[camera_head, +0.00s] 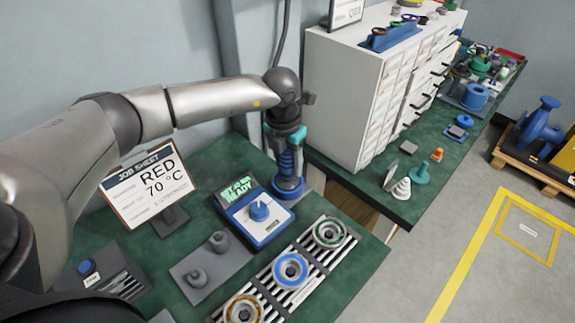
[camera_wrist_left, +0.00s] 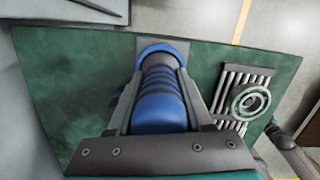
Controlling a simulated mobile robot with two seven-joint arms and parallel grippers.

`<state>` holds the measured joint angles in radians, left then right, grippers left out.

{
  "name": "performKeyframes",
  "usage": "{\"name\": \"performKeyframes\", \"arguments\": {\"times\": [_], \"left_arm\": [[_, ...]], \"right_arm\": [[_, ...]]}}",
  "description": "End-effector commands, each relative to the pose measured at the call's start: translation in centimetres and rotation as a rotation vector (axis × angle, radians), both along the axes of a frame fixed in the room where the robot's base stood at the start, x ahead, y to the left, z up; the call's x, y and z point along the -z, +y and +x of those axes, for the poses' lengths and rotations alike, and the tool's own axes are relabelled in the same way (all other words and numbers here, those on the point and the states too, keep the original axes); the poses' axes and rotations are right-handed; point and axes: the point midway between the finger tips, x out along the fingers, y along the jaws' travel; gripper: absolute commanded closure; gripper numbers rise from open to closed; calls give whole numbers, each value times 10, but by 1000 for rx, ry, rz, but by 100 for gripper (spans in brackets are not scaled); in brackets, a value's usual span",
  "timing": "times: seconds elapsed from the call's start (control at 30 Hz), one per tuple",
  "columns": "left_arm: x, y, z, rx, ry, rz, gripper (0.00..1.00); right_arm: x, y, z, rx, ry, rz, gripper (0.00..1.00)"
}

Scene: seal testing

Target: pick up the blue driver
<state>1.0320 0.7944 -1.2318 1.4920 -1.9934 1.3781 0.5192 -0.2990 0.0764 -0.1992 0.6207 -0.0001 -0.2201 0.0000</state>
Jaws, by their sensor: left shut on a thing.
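The blue driver (camera_head: 287,163) stands upright at the back right of the green workbench, beside the dial device. It has a blue ribbed body with dark bands and a wide blue foot. My left gripper (camera_head: 286,142) comes down on it from above and is shut on its upper part. In the left wrist view the blue driver (camera_wrist_left: 162,98) lies between the two grey fingers of the left gripper (camera_wrist_left: 160,95). Whether its foot touches the bench or is just clear of it, I cannot tell.
A device with a blue knob (camera_head: 259,211) stands close to the driver. A slatted rack (camera_head: 268,281) holds three rings in front. A job sheet sign (camera_head: 148,186) reads RED 70 °C. A white drawer cabinet (camera_head: 345,95) stands to the right on another bench.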

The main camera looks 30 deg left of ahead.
Motion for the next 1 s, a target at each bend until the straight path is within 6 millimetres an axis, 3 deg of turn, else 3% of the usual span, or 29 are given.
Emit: {"name": "performKeyframes", "arguments": {"times": [0.03,0.27,0.73,1.0], "left_arm": [[0,0,0,0,0,0,75],[0,0,0,0,-1,0,100],[-6,0,2,-1,-6,-2,100],[-39,0,2,0,-9,-1,100]], "right_arm": [[0,0,0,0,1,0,10],[0,0,-1,-1,2,-1,10],[-1,-3,-1,-3,2,-4,10],[-6,-3,-2,-3,2,-4,10]]}}
